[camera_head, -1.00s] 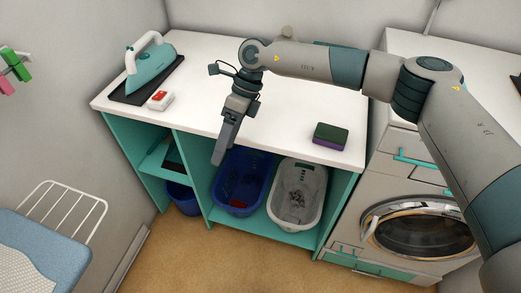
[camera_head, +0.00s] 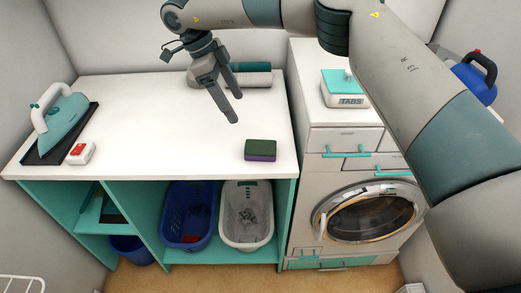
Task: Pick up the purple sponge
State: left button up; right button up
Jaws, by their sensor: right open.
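The purple sponge (camera_head: 260,151) has a dark green top and a purple lower layer. It lies flat near the front right edge of the white countertop (camera_head: 140,120). My right gripper (camera_head: 232,106) is open and empty above the counter, up and left of the sponge in the picture and apart from it. Its fingers point down and to the right. My left gripper is out of view.
A teal iron (camera_head: 62,127) on a dark pad and a white box with a red top (camera_head: 80,153) stand at the left. Rolls (camera_head: 248,77) lie behind my gripper. A TABS box (camera_head: 344,88) stands at right. The middle of the counter is clear.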

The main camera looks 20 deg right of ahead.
jog(key=p, duration=0.5)
send_over(259, 146)
jog(key=a, duration=0.3)
jog(key=f, duration=1)
jog(key=shift+w+d+f, duration=0.15)
jog(key=shift+w+d, duration=0.1)
jog(key=shift+w, duration=0.05)
jog(key=shift+d+f, duration=0.1)
jog(key=shift+f, duration=0.3)
jog(key=shift+s+d+f+p, duration=0.1)
jog(key=shift+d+f+p, duration=0.15)
jog(key=shift+p, duration=0.4)
jog(key=shift+p+x, duration=0.75)
jog(key=shift+p, duration=0.05)
jog(key=shift+p+x, duration=0.5)
jog(key=shift+x, duration=0.55)
jog(key=shift+d+f, duration=0.1)
jog(key=shift+f, duration=0.3)
